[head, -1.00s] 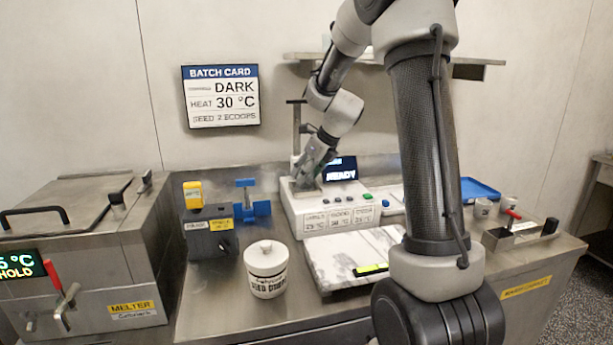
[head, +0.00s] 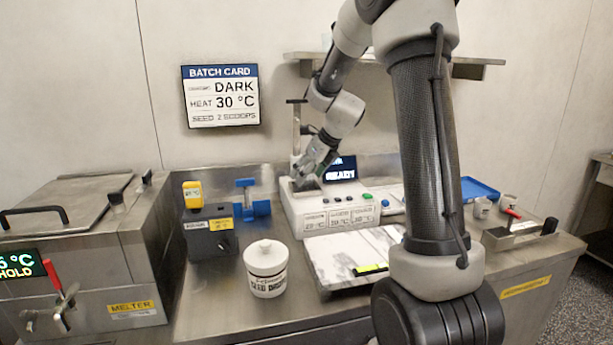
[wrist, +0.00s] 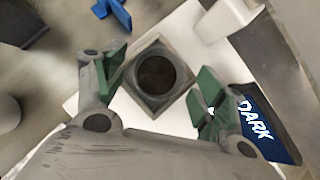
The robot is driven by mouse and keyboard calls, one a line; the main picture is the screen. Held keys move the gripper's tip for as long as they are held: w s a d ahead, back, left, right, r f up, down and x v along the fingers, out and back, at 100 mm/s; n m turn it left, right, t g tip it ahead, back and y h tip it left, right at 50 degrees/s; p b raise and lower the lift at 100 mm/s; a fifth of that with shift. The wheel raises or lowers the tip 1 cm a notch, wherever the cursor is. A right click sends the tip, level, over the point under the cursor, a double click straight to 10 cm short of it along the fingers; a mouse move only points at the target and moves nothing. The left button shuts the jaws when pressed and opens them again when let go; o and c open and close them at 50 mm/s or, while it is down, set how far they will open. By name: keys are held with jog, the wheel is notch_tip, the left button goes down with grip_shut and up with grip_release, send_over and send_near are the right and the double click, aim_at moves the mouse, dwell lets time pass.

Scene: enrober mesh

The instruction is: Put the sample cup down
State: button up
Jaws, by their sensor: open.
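The sample cup (wrist: 158,76) is seen from above in the wrist view as a round grey rim with a dark brown inside. It sits in a square grey seat (wrist: 133,88) in the top of the white machine. My gripper (wrist: 161,82) is open, with one green-padded finger on each side of the cup and visible gaps to it. In the head view my gripper (head: 308,176) is over the left end of the white machine (head: 335,216); the cup is hidden there.
A lit display (head: 340,169) stands close behind my gripper. A blue clamp-like piece (head: 252,209) and a black box (head: 211,238) stand to the left. A white lidded jar (head: 266,270) is in front.

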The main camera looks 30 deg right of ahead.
jog(key=v, duration=1.1)
jog(key=s+a+n+g+h, duration=0.1)
jog(key=s+a+n, duration=0.1)
jog(key=s+n, duration=1.3)
jog(key=s+a+n+h, duration=0.1)
jog(key=s+a+n, duration=0.1)
jog(key=s+n, duration=1.3)
jog(key=shift+a+f+n+g+h, duration=0.35)
jog(key=shift+f+n+g, duration=0.1)
jog(key=shift+n, duration=0.25)
jog(key=shift+s, duration=0.1)
